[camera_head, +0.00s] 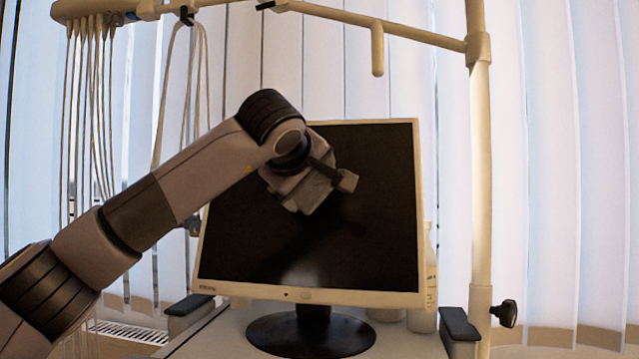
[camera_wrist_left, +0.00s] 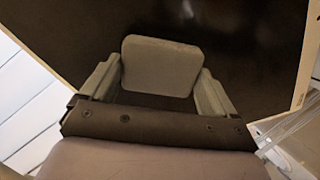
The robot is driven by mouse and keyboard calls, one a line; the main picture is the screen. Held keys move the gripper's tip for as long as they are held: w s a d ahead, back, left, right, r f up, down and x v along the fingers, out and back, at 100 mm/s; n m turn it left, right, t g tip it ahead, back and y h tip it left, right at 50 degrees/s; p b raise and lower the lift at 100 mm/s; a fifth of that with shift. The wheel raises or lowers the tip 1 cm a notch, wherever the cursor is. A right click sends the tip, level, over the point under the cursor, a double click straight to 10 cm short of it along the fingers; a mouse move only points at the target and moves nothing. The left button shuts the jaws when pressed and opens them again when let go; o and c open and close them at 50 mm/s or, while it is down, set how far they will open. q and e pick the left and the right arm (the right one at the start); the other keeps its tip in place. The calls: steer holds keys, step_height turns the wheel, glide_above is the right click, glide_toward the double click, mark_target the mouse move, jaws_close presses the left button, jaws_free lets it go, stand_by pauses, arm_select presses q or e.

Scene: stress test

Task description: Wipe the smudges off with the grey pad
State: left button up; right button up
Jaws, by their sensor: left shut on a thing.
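The grey pad (camera_wrist_left: 161,66) sits between the two fingers of my left gripper (camera_wrist_left: 160,85) in the left wrist view, and the gripper is shut on it. In the head view the pad (camera_head: 312,190) shows at the end of my left arm, in front of the dark screen of a monitor (camera_head: 385,230). My left gripper (camera_head: 318,188) is over the upper middle of the screen. I cannot tell whether the pad touches the screen. I cannot make out clear smudges; a pale glow shows low on the screen. My right gripper is not in view.
The monitor stands on a round black base (camera_head: 310,335) on a light surface. White bottles (camera_head: 424,318) stand behind its right side. A cream pole (camera_head: 481,180) rises at the right, and cables (camera_head: 88,130) hang at the left. Vertical blinds (camera_head: 545,150) fill the background.

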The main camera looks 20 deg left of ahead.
arm_select(q)
steer(key=s+a, duration=0.1)
steer(key=a, duration=0.7)
steer(key=shift+s, duration=0.4)
stand_by(0.4)
steer(key=shift+b+v, duration=0.35)
steer(key=shift+v, duration=2.65)
steer(key=shift+v, duration=1.5)
